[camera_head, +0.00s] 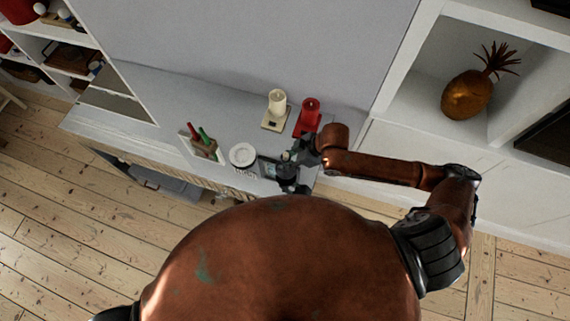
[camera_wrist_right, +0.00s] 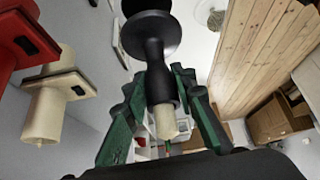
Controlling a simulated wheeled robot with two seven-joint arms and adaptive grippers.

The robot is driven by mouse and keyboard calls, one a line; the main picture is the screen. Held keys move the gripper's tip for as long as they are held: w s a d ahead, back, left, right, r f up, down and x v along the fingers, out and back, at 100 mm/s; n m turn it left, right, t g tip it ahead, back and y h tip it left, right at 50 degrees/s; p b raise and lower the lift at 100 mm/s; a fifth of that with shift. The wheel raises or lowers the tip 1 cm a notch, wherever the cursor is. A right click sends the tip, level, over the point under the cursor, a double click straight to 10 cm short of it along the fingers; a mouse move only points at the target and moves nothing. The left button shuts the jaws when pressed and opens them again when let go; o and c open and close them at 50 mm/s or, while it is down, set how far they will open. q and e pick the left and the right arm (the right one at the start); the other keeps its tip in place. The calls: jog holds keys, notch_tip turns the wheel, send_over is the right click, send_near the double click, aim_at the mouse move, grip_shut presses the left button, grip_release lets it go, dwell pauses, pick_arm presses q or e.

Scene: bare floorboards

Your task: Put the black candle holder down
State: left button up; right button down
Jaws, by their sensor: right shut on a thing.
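The black candle holder (camera_head: 287,174) is at the front right part of the white ledge in the head view. In the right wrist view the holder (camera_wrist_right: 153,42) has a dark stem, a wide round base at the top of the picture and a short cream candle (camera_wrist_right: 166,122) in its cup. My right gripper (camera_head: 306,157) is shut on the holder; its green fingers (camera_wrist_right: 158,100) lie on both sides of the stem. I cannot tell whether the base touches the ledge. My left gripper is not in view.
A golden pineapple (camera_head: 467,95) sits in the right shelf.

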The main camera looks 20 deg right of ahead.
jog(key=shift+w+a+f, duration=0.1)
jog(key=shift+a+f, duration=0.15)
jog(key=shift+a, duration=0.05)
notch_tip(320, 180, down, 3)
jog(key=shift+r, duration=0.1)
jog(key=shift+d, duration=0.1)
jog(key=c, duration=1.6)
grip_release()
jog(key=v, duration=1.2)
jog(key=shift+p, duration=0.45)
